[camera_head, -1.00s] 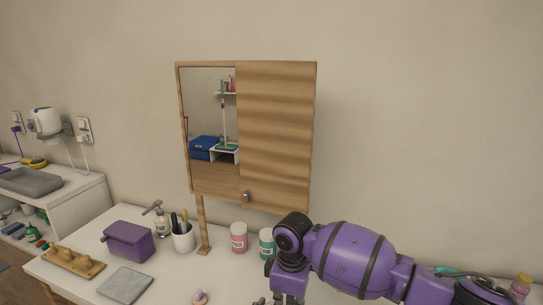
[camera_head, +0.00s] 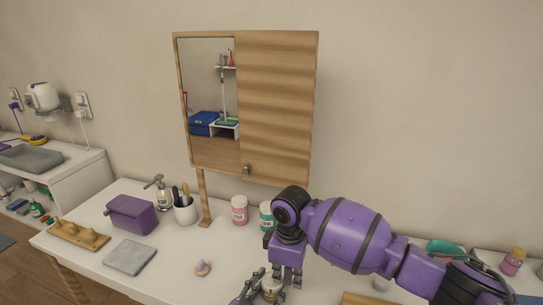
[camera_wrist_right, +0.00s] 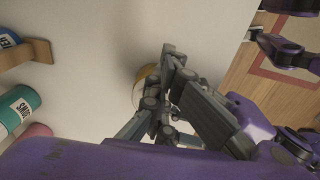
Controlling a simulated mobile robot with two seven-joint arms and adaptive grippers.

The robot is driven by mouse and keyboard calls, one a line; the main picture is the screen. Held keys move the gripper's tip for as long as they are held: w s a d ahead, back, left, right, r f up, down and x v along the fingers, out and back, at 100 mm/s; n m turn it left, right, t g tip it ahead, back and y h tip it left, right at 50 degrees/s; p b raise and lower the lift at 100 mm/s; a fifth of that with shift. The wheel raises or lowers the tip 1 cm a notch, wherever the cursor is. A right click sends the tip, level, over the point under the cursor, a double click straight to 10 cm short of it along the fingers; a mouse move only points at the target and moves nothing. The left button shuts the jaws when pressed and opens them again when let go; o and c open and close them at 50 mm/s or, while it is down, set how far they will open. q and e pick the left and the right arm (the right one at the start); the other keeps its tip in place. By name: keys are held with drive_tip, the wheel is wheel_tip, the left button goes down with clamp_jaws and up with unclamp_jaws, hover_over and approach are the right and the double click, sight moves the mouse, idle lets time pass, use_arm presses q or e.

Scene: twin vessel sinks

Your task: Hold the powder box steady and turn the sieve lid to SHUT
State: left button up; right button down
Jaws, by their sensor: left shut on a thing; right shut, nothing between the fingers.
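The powder box (camera_head: 271,294) is a small round pale-tan pot at the bottom of the head view, partly hidden by both grippers. My left gripper (camera_head: 256,289) comes in from the bottom edge and is shut on its side. My right gripper (camera_head: 286,278) points down over the counter, close at the box's upper right, shut and empty. In the right wrist view, the tan box (camera_wrist_right: 146,82) shows partly behind dark gripper fingers (camera_wrist_right: 168,62). I cannot tell whether the right fingers touch the lid, and its markings are not readable.
A pink tub (camera_head: 239,210) and a teal tub (camera_head: 266,217) stand behind my right arm. A brush cup (camera_head: 184,212), purple box (camera_head: 131,214) and grey slab (camera_head: 129,257) are to the left.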

drive_tip(key=shift+s+d+f, duration=0.2)
drive_tip(key=shift+s+f, duration=0.1)
drive_tip(key=shift+f, duration=0.25)
drive_tip(key=shift+d, duration=0.15)
drive_tip(key=shift+r, duration=0.35)
wheel_tip(320, 180, up, 6)
drive_tip(key=shift+w, duration=0.15)
drive_tip(key=f, duration=0.2)
drive_tip(key=w+f, duration=0.1)
drive_tip(key=f, duration=0.2)
drive_tip(key=shift+w+f, duration=0.15)
drive_tip(key=shift+f, duration=0.4)
